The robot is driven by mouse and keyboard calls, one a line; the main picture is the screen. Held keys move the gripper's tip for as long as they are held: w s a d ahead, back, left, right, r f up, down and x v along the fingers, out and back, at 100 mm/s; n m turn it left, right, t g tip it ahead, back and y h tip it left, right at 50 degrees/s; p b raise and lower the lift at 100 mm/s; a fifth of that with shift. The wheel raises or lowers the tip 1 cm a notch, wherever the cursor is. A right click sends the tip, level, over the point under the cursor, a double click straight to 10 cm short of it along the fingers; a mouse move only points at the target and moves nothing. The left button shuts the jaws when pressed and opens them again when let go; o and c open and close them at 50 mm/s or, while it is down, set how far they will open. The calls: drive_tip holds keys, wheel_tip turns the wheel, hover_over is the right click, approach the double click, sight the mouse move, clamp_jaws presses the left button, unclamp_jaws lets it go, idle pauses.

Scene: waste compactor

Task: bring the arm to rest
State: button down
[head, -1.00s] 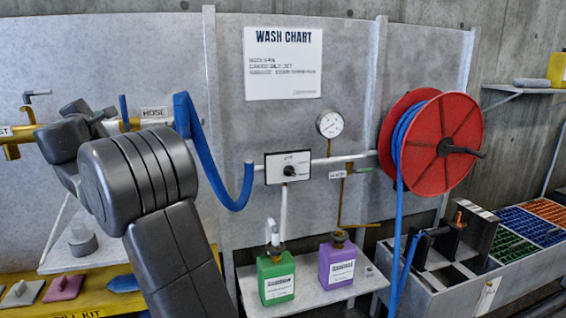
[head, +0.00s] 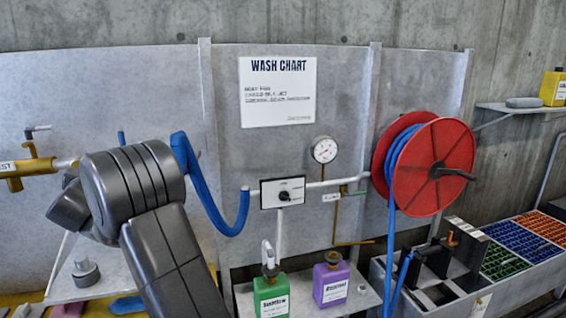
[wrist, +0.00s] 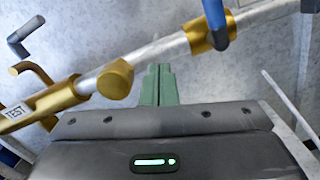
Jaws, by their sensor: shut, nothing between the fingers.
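My arm (head: 150,205) fills the left part of the head view, bent at a large grey joint. Its far section points left, and my gripper is hidden there behind the arm. In the wrist view my gripper (wrist: 157,85) shows two green fingers pressed together, shut and empty. They point toward the grey wall panel, just below a pale pipe with brass fittings (wrist: 117,80). I cannot tell whether the fingertips touch anything.
A brass valve with a TEST label (head: 27,166) and a blue hose (head: 215,205) are near my arm.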

drive_tip(key=f+n+p, duration=0.1)
drive_tip(key=n+p, duration=0.1)
drive_tip(key=f+n+p, duration=0.1)
drive_tip(key=p, duration=0.2)
drive_tip(key=shift+d+n+p, duration=0.2)
drive_tip(key=shift+n+p, duration=0.1)
drive_tip(key=shift+n, duration=0.1)
drive_tip(key=shift+f, duration=0.1)
